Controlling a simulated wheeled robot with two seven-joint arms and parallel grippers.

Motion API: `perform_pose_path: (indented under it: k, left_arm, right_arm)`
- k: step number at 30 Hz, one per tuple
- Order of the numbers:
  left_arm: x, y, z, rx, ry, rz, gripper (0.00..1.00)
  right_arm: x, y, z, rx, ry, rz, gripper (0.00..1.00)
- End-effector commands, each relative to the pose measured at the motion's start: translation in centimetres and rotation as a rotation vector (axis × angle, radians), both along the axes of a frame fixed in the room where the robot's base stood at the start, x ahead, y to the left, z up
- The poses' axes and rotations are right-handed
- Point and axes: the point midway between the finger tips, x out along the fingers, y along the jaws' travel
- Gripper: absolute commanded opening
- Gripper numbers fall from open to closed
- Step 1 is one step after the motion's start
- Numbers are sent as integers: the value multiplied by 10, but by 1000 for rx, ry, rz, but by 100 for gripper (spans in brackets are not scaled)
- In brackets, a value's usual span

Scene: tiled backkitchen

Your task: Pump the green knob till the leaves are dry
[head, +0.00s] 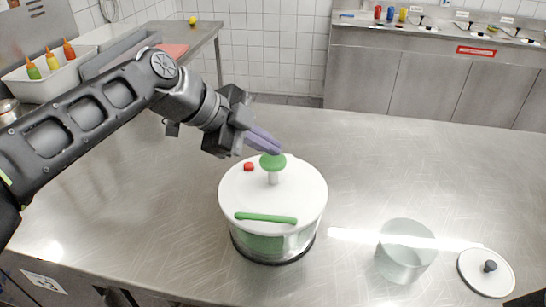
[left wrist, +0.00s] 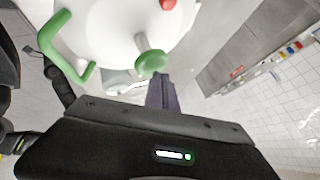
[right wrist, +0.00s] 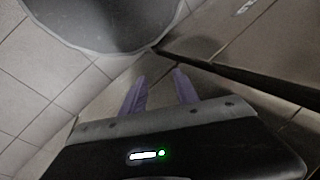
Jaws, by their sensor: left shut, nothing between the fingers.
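A salad spinner with a white lid (head: 300,196) and a clear bowl (head: 262,245) stands upright on the steel table; green shows through its wall. The green knob (head: 273,163) stands up on a pale stem at the middle of the lid. My left gripper (head: 274,146) is shut and empty, its purple fingertips at the top of the knob. In the left wrist view the fingers (left wrist: 162,88) are together close beside the knob (left wrist: 151,62); I cannot tell whether they touch it. My right gripper (right wrist: 158,82) is open and empty over the floor, away from the spinner.
A red button (head: 249,167) and a green handle (head: 266,218) are on the lid. An empty clear container (head: 406,254) and a round lid with a dark knob (head: 486,272) lie to the right. A bin with bottles (head: 48,77) stands back left.

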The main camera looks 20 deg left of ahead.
Motion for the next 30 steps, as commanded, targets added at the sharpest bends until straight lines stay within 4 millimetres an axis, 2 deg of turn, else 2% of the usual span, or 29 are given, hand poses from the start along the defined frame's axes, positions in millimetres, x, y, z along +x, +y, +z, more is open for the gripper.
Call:
perform_pose_path:
  k: [30]
  left_arm:
    - [0, 0, -11, 0, 1, -1, 0]
  right_arm:
    - [0, 0, -13, 0, 0, 0, 36]
